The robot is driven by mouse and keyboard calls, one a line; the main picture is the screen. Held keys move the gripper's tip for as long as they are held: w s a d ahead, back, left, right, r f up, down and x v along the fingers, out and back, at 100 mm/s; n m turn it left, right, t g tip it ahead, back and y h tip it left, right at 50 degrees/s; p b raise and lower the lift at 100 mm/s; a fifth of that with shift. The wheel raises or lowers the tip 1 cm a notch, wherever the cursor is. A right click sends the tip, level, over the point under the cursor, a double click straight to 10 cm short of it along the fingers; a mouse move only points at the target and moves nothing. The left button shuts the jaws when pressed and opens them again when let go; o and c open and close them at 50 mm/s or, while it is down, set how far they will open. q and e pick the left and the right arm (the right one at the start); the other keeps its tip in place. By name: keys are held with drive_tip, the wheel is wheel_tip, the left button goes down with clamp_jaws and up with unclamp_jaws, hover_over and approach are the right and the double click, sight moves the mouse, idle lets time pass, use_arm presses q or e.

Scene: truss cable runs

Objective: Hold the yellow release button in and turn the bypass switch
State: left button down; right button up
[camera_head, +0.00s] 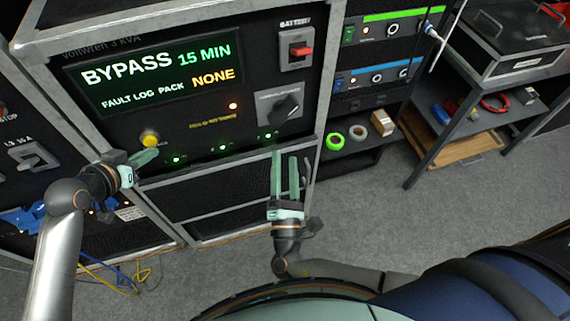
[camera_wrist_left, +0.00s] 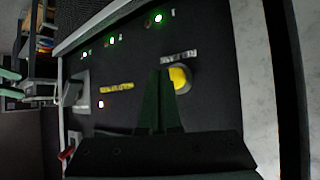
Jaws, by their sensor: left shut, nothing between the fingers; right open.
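The yellow release button (camera_head: 150,139) sits at the lower left of the UPS front panel, under the display. My left gripper (camera_head: 154,154) is shut and empty, its fingertips at the button's lower edge. In the left wrist view, the fingertips (camera_wrist_left: 161,74) overlap one side of the yellow button (camera_wrist_left: 181,78); I cannot tell whether they touch it. The bypass switch, a dark rotary knob (camera_head: 286,106), is at the panel's right, its pointer tilted to the upper right. My right gripper (camera_head: 290,156) is open and empty, below the knob and apart from it.
The display (camera_head: 155,75) reads "BYPASS 15 MIN", "FAULT LOG PACK NONE". A red battery switch (camera_head: 301,49) is above the knob. Green lamps line the panel's lower edge. A shelf right of the cabinet holds tape rolls (camera_head: 335,141). Grey floor (camera_head: 365,210) is clear at lower right.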

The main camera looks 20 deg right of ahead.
use_arm(q)
drive_tip(key=shift+s+p, duration=0.5)
drive_tip(key=shift+s, duration=2.05)
